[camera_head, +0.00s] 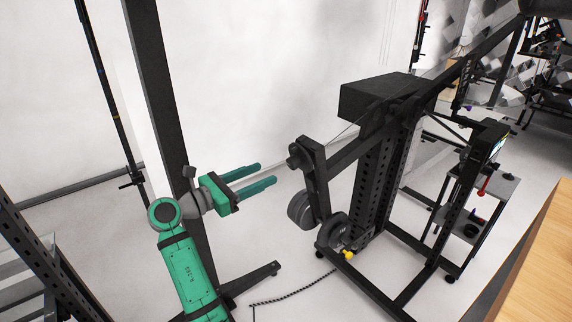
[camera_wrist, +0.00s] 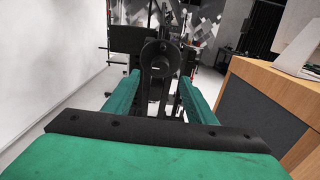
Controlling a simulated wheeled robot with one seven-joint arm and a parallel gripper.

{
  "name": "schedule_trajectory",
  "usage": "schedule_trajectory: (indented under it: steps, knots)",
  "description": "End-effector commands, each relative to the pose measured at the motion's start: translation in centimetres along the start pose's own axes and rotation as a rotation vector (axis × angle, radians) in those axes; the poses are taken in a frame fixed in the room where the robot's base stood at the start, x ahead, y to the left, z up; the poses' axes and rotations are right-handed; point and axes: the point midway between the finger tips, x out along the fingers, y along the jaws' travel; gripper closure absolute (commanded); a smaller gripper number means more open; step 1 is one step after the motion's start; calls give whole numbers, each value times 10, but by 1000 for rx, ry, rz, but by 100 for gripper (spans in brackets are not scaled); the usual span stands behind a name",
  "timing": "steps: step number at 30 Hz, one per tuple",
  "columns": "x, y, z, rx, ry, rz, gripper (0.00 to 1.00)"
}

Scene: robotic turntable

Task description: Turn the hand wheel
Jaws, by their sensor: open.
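My gripper (camera_head: 267,174) is open and empty in the head view, its two green fingers pointing right toward a black machine (camera_head: 375,170). A gap separates the fingertips from the machine's near arm (camera_head: 315,178). Grey round discs (camera_head: 302,210) sit low on this machine; I cannot tell for sure which round part is the hand wheel. In the wrist view the fingers (camera_wrist: 160,85) stand apart, and a dark round part with a central hub (camera_wrist: 158,58) shows between and beyond them. The fingers do not appear to touch it.
A wooden-topped counter (camera_head: 540,255) is at the right. A black post (camera_head: 165,120) stands behind my arm, and a dark rack (camera_head: 40,255) is at the left. A cable (camera_head: 290,292) lies on the pale floor. A smaller stand (camera_head: 485,185) is behind the machine.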

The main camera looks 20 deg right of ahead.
Motion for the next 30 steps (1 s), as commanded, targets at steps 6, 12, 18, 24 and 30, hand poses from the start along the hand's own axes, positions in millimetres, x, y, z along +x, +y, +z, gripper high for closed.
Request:
schedule_trajectory:
  steps: [6, 12, 18, 24, 30]
  knots:
    - [32, 0, 0, 0, 1, -1, 49]
    - [65, 2, -1, 1, 1, 4, 49]
    - [89, 3, 0, 1, 0, 6, 49]
    - [98, 3, -1, 2, 0, 7, 49]
    - [99, 2, -1, 2, 0, 7, 49]
